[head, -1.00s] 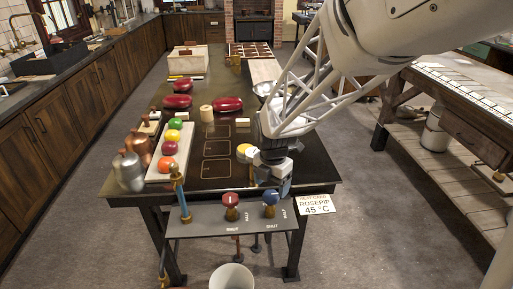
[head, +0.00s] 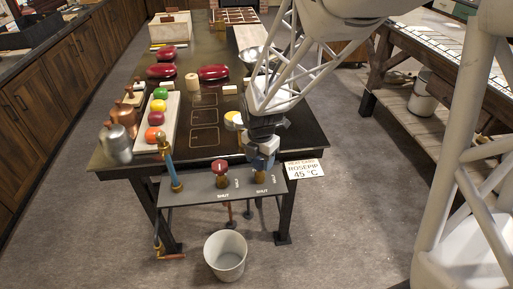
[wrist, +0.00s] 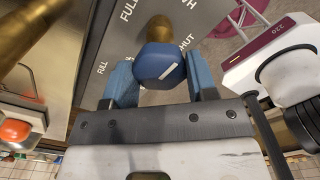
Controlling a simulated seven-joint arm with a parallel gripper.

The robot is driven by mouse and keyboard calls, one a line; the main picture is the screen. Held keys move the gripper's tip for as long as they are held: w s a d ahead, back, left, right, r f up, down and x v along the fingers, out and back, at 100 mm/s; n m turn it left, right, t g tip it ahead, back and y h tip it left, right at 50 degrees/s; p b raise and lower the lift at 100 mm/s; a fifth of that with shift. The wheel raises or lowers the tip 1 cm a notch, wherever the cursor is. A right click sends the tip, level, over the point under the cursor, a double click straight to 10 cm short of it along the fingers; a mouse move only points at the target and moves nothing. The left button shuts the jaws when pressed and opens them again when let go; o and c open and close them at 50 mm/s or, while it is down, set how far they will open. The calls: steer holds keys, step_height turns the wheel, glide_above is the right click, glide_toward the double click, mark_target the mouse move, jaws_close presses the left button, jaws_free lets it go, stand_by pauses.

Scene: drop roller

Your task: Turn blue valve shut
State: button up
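The blue valve (wrist: 158,66) has a blue knob with a white mark on a brass stem. It is mounted at the right end of the grey valve panel (head: 200,190). My gripper (head: 263,163) is pointed down at it and hides most of the knob in the head view. In the wrist view, my gripper's two blue fingers (wrist: 160,80) stand on either side of the knob, very near it. Whether they press on it cannot be told. The panel carries SHUT, HALF and FULL lettering; the white mark points toward the upper right of the wrist view.
A red valve (head: 221,172) stands on the panel left of my gripper, and a blue-and-brass pipe (head: 169,162) further left. A white bucket (head: 226,255) is on the floor below. A sign (head: 305,168) hangs to the right. Fruit and red rollers lie on the dark table.

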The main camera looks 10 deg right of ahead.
steer(key=shift+c, duration=1.2)
steer(key=shift+m, duration=0.3)
steer(key=m, duration=0.7)
steer(key=shift+m, duration=0.4)
steer(key=m, duration=0.9)
steer(key=shift+m, duration=0.3)
